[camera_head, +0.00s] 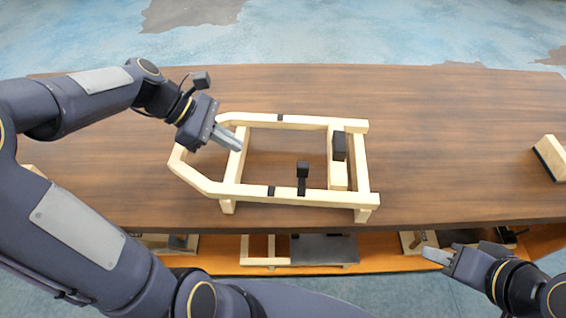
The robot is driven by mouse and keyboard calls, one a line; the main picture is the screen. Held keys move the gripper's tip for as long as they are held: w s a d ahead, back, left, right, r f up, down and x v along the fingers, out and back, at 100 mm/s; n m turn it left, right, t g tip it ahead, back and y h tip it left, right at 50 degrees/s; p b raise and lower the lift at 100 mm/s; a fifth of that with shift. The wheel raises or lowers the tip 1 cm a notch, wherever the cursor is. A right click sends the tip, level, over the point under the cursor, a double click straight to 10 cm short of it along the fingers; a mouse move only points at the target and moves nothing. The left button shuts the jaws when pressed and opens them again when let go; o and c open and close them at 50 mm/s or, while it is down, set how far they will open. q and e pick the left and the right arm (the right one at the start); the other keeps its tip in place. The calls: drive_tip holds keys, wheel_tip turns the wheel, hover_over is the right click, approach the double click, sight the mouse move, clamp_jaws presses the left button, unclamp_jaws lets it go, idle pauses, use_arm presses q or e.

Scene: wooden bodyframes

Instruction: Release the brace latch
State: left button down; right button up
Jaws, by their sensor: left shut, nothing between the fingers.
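A pale wooden bodyframe (275,191) stands on the brown table, with its pointed end to the left. A small black upright latch-like part (302,178) sits on its front rail. A larger black block (339,146) sits on the short wooden crosspiece near the right end. I cannot tell which black part is the brace latch. My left gripper (237,143) is shut and empty, over the left part of the frame, left of both black parts. My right gripper (430,256) is low at the right, in front of the table edge, and its finger opening cannot be made out.
The table top (460,130) is clear behind and right of the frame. A wooden piece with a dark face (551,157) lies at the right edge. A lower orange shelf (375,260) holds wooden frame parts and a dark panel (322,249).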

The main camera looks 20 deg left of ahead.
idle(0.3)
use_arm(q)
approach(303, 179)
drive_tip(key=shift+w+d+f, duration=0.35)
drive_tip(key=shift+d+f, duration=0.2)
drive_tip(key=shift+f, duration=0.25)
drive_tip(key=shift+w+d+f, duration=0.35)
drive_tip(key=shift+d+f, duration=0.15)
drive_tip(key=shift+f, duration=0.3)
